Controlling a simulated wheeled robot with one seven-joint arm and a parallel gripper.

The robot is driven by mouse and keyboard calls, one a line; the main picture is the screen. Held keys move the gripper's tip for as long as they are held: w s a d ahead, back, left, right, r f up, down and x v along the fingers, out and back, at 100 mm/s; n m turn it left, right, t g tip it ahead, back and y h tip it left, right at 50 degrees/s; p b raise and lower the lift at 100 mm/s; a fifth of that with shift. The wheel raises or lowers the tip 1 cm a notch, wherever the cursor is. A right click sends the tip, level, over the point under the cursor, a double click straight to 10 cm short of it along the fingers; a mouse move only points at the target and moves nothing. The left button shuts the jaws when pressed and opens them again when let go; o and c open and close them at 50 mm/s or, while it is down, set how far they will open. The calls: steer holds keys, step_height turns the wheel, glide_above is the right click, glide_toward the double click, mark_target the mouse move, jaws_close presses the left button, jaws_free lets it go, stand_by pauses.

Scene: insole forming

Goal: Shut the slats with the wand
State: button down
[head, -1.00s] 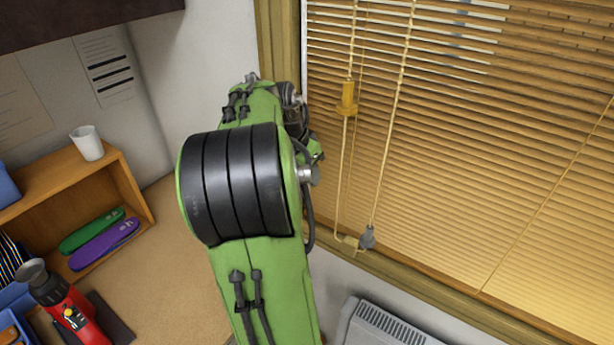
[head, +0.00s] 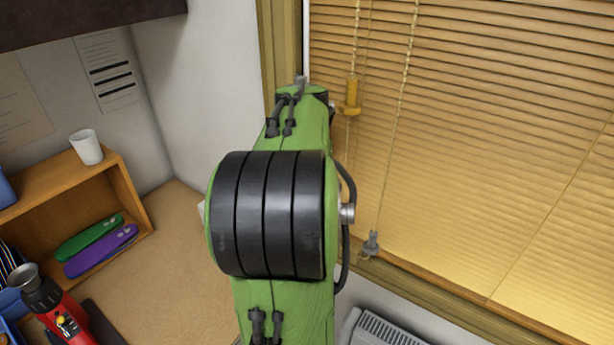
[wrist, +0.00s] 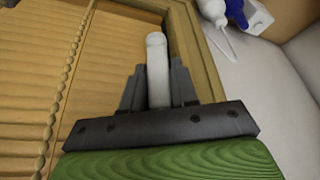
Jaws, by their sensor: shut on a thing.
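The blind's slats (head: 480,130) cover the window at the right of the head view and lie nearly flat against each other, with no clear gaps. They also show at the left of the wrist view (wrist: 30,90). The wand (wrist: 157,55) is a white rod with a rounded end. My gripper (wrist: 156,78) is shut on it, one dark finger on each side, beside the wooden window frame. In the head view my own arm hides the gripper and the grip.
A beaded cord (wrist: 65,85) hangs left of the gripper. A yellow cord pull (head: 352,97) and a grey cord weight (head: 371,243) hang before the slats. A wooden shelf (head: 130,190) with a white cup (head: 86,147) stands left. A heater (head: 385,330) is below the window.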

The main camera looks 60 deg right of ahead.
stand_by(0.4)
steer(key=c, duration=1)
jaws_free()
steer(key=shift+o, duration=0.2)
steer(key=p+v, duration=0.3)
steer(key=v, duration=1.3)
steer(key=shift+f, duration=0.1)
